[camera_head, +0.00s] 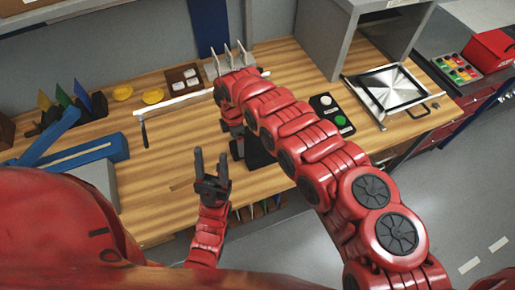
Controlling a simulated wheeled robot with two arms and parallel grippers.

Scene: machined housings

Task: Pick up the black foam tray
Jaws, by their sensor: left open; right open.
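A small dark brown-black tray (171,77) with several pale pieces in it lies at the back of the wooden bench; it may be the foam tray. A plain black piece (260,155) lies nearer the front edge, mostly hidden by my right arm, and I cannot tell what it is. My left gripper (209,160) is open and empty, fingers upward, over the front of the bench, well short of the small tray.
A long white bar (190,97) lies between the small tray and my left gripper. Yellow dishes (153,96) and a blue tool (75,155) are at left. A black button box (331,113) and a framed metal plate (391,88) are at right. The front middle-left of the bench (155,185) is clear.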

